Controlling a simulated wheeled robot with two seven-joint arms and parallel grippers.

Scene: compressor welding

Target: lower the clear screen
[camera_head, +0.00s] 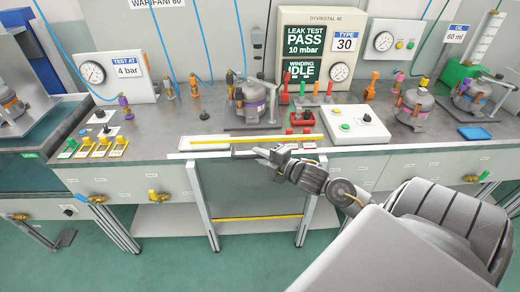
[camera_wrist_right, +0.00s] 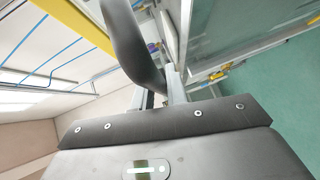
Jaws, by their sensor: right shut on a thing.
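The clear screen (camera_head: 258,190) shows as a see-through pane between two metal posts at the bench front, in the middle of the head view. A yellow strip (camera_head: 258,218) runs across its lower part, and a yellow bar (camera_head: 240,139) lies above it at the bench edge. My right gripper (camera_head: 266,154) is at the pane's top edge, just below the yellow bar, and is shut on what looks like the screen's handle; the grip itself is mostly hidden. In the right wrist view, a yellow bar (camera_wrist_right: 75,28) passes at upper left. My left gripper is out of view.
The bench behind holds a compressor (camera_head: 252,100), a red-handled fixture (camera_head: 303,118) and a control box with buttons (camera_head: 355,124). A leak test display (camera_head: 307,45) stands at the back. Green floor (camera_head: 165,250) is open in front at left.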

